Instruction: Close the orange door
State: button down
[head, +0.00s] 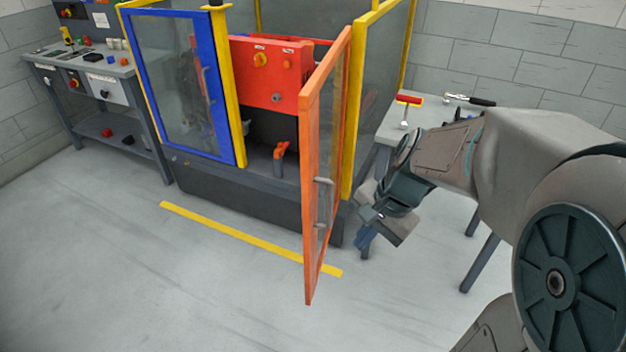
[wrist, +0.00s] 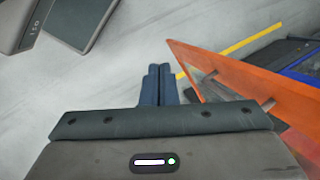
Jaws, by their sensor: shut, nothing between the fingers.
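The orange door (head: 307,190) stands swung open, its frame jutting out from the front of the yellow-framed enclosure. A grey handle (head: 322,200) is on the door. My gripper (head: 364,238) is to the right of the door, on the side away from the blue door, apart from it as far as I can tell. In the wrist view my gripper's two blue fingers (wrist: 158,70) are together with nothing between them. The orange door (wrist: 230,75) shows there to the right of the fingers. The lower inside of the enclosure is partly hidden by the door.
The blue door (head: 185,90) is closed on the enclosure's left. Inside are a red control box (head: 272,85) and an orange lever (head: 280,155). A yellow floor line (head: 240,237) runs in front. A workbench (head: 410,105) stands behind my arm. The floor left of the door is clear.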

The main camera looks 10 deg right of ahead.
jog(key=w+d+f+m+t+y+b, duration=0.1)
jog(key=w+d+f+m+y, duration=0.1)
jog(key=w+f+m, duration=0.3)
jog(key=w+d+f+m+t+y+b, duration=0.1)
jog(key=w+d+f+m+y, duration=0.15)
jog(key=w+m, duration=0.45)
send_near(311, 232)
jog(key=shift+m, duration=0.3)
jog(key=x, duration=0.3)
jog(key=b+x, duration=0.1)
jog(key=x, duration=0.1)
jog(key=shift+d+f, duration=0.25)
jog(key=shift+f, duration=0.25)
jog(key=shift+w+a, duration=0.15)
jog(key=shift+a, duration=0.25)
jog(key=shift+w, duration=0.1)
